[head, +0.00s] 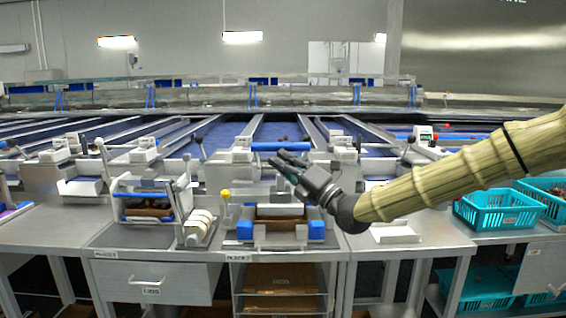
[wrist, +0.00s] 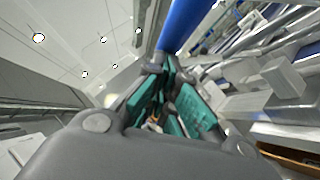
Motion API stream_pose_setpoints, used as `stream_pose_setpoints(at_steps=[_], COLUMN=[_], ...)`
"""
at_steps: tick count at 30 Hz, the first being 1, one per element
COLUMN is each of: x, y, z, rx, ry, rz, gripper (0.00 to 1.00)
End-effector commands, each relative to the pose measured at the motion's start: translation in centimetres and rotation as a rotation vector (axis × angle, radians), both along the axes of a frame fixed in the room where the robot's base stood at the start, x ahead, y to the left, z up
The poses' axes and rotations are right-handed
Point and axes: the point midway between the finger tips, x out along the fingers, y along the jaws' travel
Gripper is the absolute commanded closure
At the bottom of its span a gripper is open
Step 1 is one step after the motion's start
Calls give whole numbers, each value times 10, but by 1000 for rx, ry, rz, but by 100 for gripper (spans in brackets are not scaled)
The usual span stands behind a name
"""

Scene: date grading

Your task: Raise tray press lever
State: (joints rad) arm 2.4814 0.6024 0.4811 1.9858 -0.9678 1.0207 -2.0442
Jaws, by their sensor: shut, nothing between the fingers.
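The tray press (head: 245,230) has blue side blocks and a brown tray between them, at the middle of the bench in the head view. A lever with a yellow knob (head: 225,194) stands roughly upright at its left side. I take this as the press lever. My gripper (head: 279,162) hangs above the press, higher and to the right of the knob in the picture, apart from it. Its fingers are closed together with nothing between them. In the wrist view my gripper (wrist: 165,105) shows teal finger pads. The yellow knob does not show there.
A second press frame (head: 117,188) stands on the left, with white rolls (head: 198,222) between the two. A blue roller (head: 280,146) lies behind my gripper and also shows in the wrist view (wrist: 186,24). Teal crates (head: 497,210) stand at right.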

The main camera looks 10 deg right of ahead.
Motion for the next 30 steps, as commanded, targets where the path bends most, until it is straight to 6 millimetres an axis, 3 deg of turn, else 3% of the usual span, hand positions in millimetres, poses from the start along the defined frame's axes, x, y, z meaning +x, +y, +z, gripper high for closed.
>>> stream_pose_setpoints(at_steps=[1, 8, 21, 30], x=[3, 1, -22, -58], y=[-4, -3, 17, -25], z=[16, 15, -27, -49], rx=[11, 13, 3, 3], ry=[-21, -24, -5, -2], rz=[-9, -8, 18, 13], gripper=[100, 100, 100, 100])
